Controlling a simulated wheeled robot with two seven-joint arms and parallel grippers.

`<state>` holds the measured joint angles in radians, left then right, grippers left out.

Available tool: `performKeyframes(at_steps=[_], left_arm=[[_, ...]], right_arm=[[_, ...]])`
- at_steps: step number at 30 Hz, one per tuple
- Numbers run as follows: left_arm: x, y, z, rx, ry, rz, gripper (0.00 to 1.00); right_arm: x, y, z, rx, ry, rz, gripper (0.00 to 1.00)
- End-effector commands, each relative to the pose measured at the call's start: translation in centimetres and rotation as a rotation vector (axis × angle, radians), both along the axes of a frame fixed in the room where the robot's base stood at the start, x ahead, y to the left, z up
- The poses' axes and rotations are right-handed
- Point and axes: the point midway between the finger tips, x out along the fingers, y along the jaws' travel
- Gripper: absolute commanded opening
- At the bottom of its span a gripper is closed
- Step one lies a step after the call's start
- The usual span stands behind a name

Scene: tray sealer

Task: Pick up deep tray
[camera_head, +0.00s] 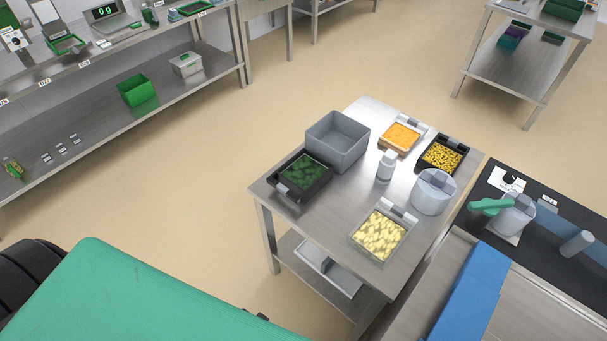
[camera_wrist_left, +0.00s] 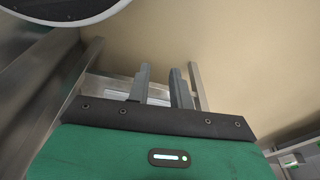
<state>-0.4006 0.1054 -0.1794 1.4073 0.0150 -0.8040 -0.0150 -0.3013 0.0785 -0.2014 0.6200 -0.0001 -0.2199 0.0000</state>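Which thing is the deep tray is not certain. A deep, empty grey rectangular tub (camera_head: 338,146) stands upright at the back left of the steel table (camera_head: 337,216). A pale, shallow-looking item (camera_head: 322,266) lies partly hidden on the shelf under that table. My left gripper (camera_wrist_left: 160,70) shows in the left wrist view with its two grey fingers apart. A pale strip (camera_wrist_left: 156,97) shows behind and between the fingers, and I cannot tell whether they touch it. My left gripper is not clearly visible in the head view. My right gripper is in neither view.
Around the tub are a black pan of green food (camera_head: 303,177), a pan of orange food (camera_head: 400,137), a pan of yellow pieces (camera_head: 443,156), a pan of pale chunks (camera_head: 380,235) and a lidded round pot (camera_head: 433,192). A green box (camera_head: 136,90) sits on the left shelf.

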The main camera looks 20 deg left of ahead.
Motion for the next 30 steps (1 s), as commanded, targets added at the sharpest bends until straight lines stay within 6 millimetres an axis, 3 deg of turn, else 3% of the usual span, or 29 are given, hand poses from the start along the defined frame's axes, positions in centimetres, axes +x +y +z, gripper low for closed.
performKeyframes(at_steps=[5,6,9,18,24,30], left_arm=[[3.4,-0.8,5.9,-0.01,-0.032,-0.022,0.22],[4.9,-1.1,7.6,-0.015,-0.047,-0.049,0.22],[9.2,-2.8,11.4,-0.038,-0.081,-0.164,0.22],[18.1,-7.7,21.1,-0.066,-0.152,-0.581,0.22],[21.2,-9.8,27.7,-0.041,-0.165,-0.903,0.22],[23.3,-9.7,31.6,0.011,-0.135,-1.184,0.22]], right_arm=[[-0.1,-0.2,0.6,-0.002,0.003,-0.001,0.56],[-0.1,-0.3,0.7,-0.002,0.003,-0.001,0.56],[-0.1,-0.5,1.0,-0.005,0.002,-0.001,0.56],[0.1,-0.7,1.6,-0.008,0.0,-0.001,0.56],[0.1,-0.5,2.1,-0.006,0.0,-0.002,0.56],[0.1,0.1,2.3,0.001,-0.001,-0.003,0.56]])
